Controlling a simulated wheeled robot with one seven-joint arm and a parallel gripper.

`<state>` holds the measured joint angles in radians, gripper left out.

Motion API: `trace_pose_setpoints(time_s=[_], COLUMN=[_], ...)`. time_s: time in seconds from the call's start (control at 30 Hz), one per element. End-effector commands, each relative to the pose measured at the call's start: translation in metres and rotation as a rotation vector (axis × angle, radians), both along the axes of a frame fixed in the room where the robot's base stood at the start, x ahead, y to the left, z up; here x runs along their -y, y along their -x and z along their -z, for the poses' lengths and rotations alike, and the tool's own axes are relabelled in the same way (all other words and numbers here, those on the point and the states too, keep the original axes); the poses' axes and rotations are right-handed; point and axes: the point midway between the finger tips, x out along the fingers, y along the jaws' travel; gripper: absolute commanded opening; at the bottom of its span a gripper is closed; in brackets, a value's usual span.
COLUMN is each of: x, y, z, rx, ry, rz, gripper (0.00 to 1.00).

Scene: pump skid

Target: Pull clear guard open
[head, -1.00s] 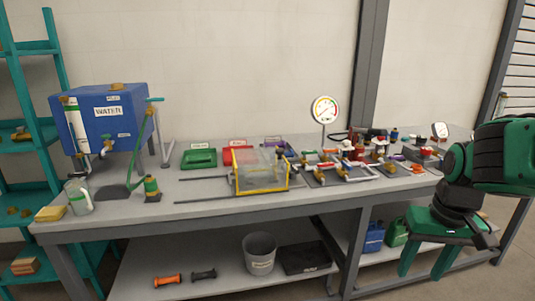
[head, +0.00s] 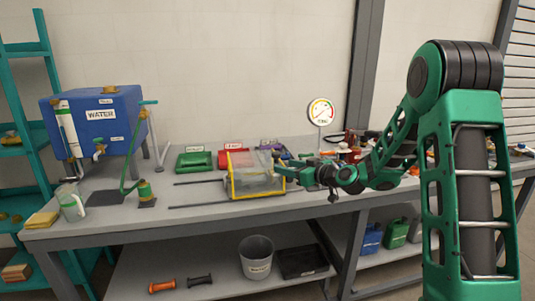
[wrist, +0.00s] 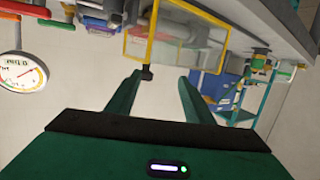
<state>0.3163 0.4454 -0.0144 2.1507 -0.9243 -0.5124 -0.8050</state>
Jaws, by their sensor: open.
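The clear guard (head: 256,174) is a see-through box with a yellow frame. It sits on the bench at the right part of two dark rails. In the wrist view, the guard (wrist: 185,40) fills the upper middle, and a small dark handle (wrist: 147,73) sticks out from its yellow edge. My gripper (head: 284,170) is at the guard's right side in the head view. In the wrist view, my gripper (wrist: 159,77) is open, with the handle near the tips, closer to the left finger. I cannot tell whether they touch. Nothing is held.
The dark rails (head: 199,183) run left over clear bench. A blue water tank (head: 100,120) and a jug (head: 71,203) stand further left. Green (head: 195,160) and red trays lie behind the guard. A gauge (head: 321,111) and pipework stand to the right.

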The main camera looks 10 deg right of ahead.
Motion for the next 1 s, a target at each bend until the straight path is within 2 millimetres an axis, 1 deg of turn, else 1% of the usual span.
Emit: trace_pose_setpoints(time_s=[0.03, 0.13, 0.3, 0.47, 0.57, 0.8, 1.0], x=[0.000, 0.003, 0.008, 0.006, 0.002, -0.013, -0.023], y=[-0.011, -0.025, -0.037, -0.046, -0.058, -0.098, -0.124], z=[0.001, -0.004, -0.009, -0.010, -0.010, -0.010, -0.010], rx=[0.038, 0.111, 0.172, 0.180, 0.181, 0.181, 0.179], ry=[-0.029, -0.075, -0.115, -0.119, -0.119, -0.117, -0.118], rz=[0.010, 0.035, 0.065, 0.068, 0.068, 0.070, 0.071], gripper=[0.48, 0.48, 0.48, 0.48, 0.48, 0.48, 0.48])
